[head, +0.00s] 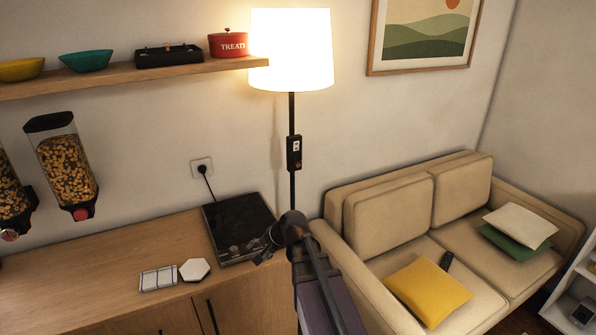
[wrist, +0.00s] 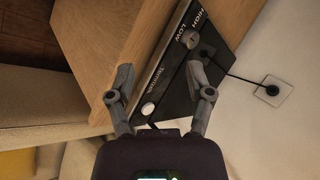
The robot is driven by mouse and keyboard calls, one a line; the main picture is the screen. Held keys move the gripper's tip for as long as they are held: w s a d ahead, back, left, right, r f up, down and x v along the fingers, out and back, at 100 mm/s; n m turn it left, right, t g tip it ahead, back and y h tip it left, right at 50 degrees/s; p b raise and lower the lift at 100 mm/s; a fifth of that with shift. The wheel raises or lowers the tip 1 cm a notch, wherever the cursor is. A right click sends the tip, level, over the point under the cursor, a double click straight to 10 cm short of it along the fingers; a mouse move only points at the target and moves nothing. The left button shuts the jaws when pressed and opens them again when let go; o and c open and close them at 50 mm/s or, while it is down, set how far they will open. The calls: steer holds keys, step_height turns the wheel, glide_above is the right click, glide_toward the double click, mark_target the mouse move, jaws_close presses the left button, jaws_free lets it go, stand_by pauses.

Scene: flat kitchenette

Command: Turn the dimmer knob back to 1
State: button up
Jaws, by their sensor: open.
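A floor lamp (head: 291,50) glows brightly behind the cabinet. A small black control box (head: 294,152) with light and orange marks sits on its pole; I cannot read a dial there. A flat black appliance (head: 238,225) lies on the cabinet top. In the wrist view this black panel (wrist: 180,85) carries a round knob (wrist: 190,39) beside the words HIGH and LOW, and a pale round button (wrist: 148,109). No number 1 is legible. My gripper (wrist: 159,72) is open and empty, its fingers apart over the panel. In the head view my gripper (head: 268,247) is at the appliance's right side; contact is unclear.
A wall socket (head: 202,168) with a black cord is behind the appliance. A shelf (head: 130,76) and food dispensers (head: 65,165) are at left. A beige sofa (head: 385,205) stands at right.

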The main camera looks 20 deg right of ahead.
steer(key=w+d+r+m+t+y+b, duration=0.1)
steer(key=w+d+r+m+t, duration=0.15)
steer(key=w+d+m, duration=0.25)
steer(key=w+d+r+m+t+b, duration=0.1)
steer(key=w+d+r+m+t, duration=0.1)
steer(key=w+d+m+t, duration=0.25)
steer(key=m+t+h+b, duration=0.2)
steer(key=m+t+h, duration=0.3)
steer(key=m, duration=1)
glide_toward(298, 166)
steer(key=s, duration=0.4)
steer(key=shift+d, duration=0.25)
steer(key=shift+w, duration=0.15)
steer(key=w, duration=0.9)
steer(key=w+a, duration=0.1)
steer(key=w, duration=0.3)
steer(key=shift+w, duration=0.3)
steer(key=shift+c, duration=0.2)
jaws_close()
steer(key=shift+a, duration=0.25)
steer(key=shift+d+n, duration=0.1)
steer(key=shift+n, duration=0.15)
